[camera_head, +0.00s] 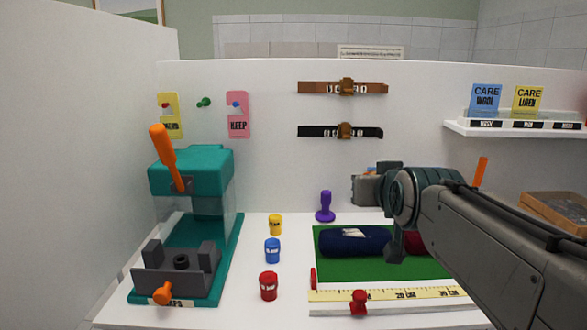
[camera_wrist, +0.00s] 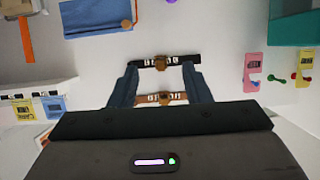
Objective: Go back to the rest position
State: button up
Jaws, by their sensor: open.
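My gripper (camera_head: 372,187) is raised above the right part of the table in the head view, reaching in from the right. In the wrist view its two fingers stand apart with nothing held between them (camera_wrist: 160,68). Past the fingers, the back wall carries a brown belt (camera_wrist: 160,98) and a black belt (camera_wrist: 165,61). The head view also shows the brown belt (camera_head: 343,88) above the black belt (camera_head: 340,131). In the head view the arm hides part of the table's right side.
A teal press (camera_head: 190,170) stands at the left. Yellow (camera_head: 275,225), blue (camera_head: 272,250) and red (camera_head: 268,286) cups stand beside it. A dark blue roll (camera_head: 352,242) lies on a green mat (camera_head: 330,268) below my gripper. A shelf (camera_head: 515,131) is at the right.

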jog(key=s+f+g+p, duration=0.5)
jog(key=s+p, duration=0.1)
jog(key=s, duration=0.4)
jog(key=s+f+g+p, duration=0.4)
jog(key=s+g+p, duration=0.2)
jog(key=s, duration=0.4)
jog(key=shift+f+p, duration=0.4)
jog(key=shift+p, duration=0.2)
jog(key=shift+d, duration=0.1)
